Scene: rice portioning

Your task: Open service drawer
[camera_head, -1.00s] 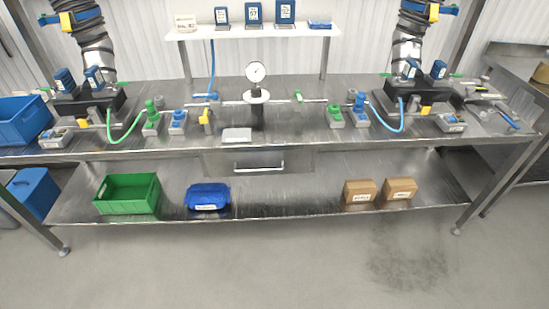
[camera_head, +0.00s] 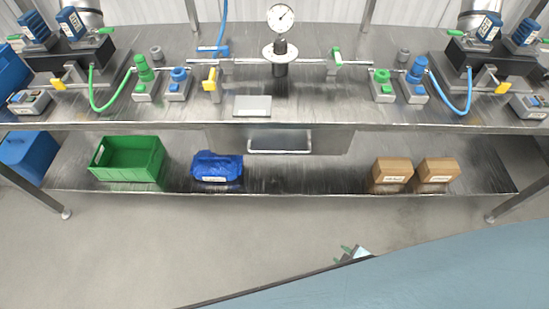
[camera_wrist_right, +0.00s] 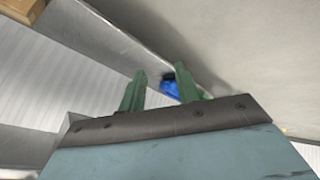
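The service drawer (camera_head: 335,140) is a metal front under the middle of the bench top, with a pale bar handle (camera_head: 280,151) across it. It looks closed. My right gripper (camera_head: 350,253) is low in the head view, in front of the bench and apart from the handle, which is up and to its left. In the right wrist view, its two green fingers (camera_wrist_right: 161,74) stand apart with nothing gripped between them. I cannot make out the handle in that view. My left gripper is not in view.
The lower shelf holds a green crate (camera_head: 128,160), a blue bag (camera_head: 217,167) and two brown boxes (camera_head: 392,171). The shelf space below the drawer is clear. A gauge (camera_head: 281,19) and valves stand on the bench top (camera_head: 320,105). Open floor (camera_head: 230,235) lies in front.

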